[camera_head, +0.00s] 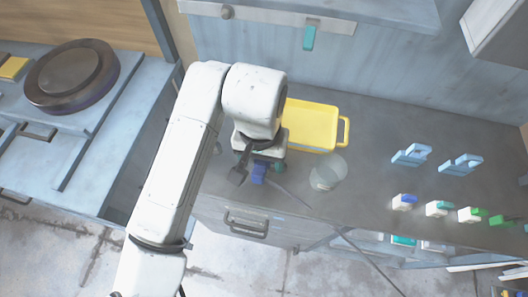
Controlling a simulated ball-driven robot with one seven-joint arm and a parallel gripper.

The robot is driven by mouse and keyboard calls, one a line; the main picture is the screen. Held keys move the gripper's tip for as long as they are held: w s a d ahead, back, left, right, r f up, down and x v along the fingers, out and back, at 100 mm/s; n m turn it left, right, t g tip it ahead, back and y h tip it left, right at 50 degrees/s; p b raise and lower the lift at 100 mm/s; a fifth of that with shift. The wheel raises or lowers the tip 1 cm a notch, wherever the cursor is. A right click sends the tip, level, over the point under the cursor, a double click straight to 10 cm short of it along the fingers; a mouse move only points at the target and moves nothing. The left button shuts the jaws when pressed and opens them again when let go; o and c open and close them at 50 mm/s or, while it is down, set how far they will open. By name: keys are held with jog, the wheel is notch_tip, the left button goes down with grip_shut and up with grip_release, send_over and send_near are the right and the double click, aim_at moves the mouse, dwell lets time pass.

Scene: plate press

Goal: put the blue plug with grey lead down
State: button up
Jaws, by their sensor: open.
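The jaws are open; whether a finger still touches the plug is too small to tell. My wrist hides part of the plug's surroundings.
A yellow tray (310,128) stands behind my gripper. A clear round container (327,173) is to the right. Blue holders (411,155) and several small coloured plugs or blocks (438,208) stand farther right. A press with a dark round plate (72,75) is on the left bench.

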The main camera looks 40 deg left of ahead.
jog(key=shift+c, duration=0.2)
jog(key=c, duration=1.2)
jog(key=shift+r, duration=0.15)
